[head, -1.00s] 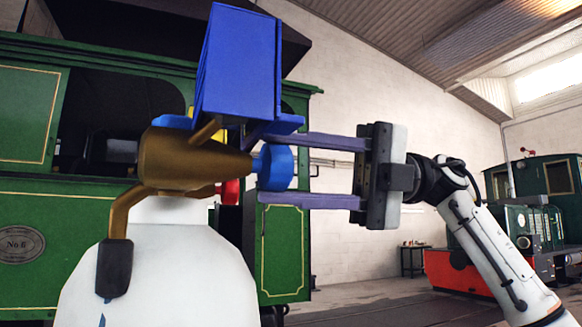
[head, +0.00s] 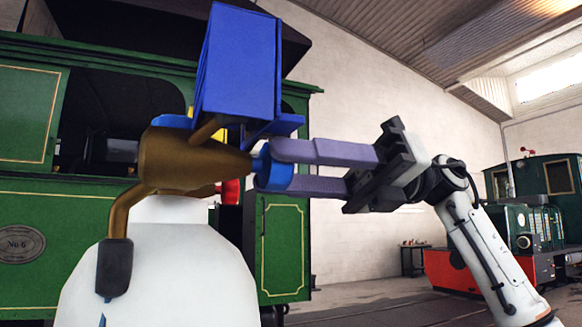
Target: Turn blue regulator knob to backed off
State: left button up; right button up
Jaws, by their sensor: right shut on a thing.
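The blue regulator knob (head: 274,174) is a round blue disc on the right tip of a brass, cone-shaped body (head: 185,160). My right gripper (head: 279,167) comes in from the right with its two purple fingers shut on the knob, one finger across its upper front and the other lower and behind. The gripper is rolled, so its fingers sit at a slant around the knob. The fingers hide part of the knob. No position mark on the knob can be made out. My left gripper is not in view.
A big blue box (head: 238,65) stands above the brass body, close over the fingers. A red knob (head: 229,192) shows behind.

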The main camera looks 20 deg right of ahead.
jog(key=n, duration=1.3)
jog(key=shift+n, duration=0.5)
jog(key=o, duration=1.1)
jog(key=shift+c, duration=0.2)
jog(key=shift+d, duration=0.15)
jog(key=d, duration=1)
jog(key=shift+w, duration=0.2)
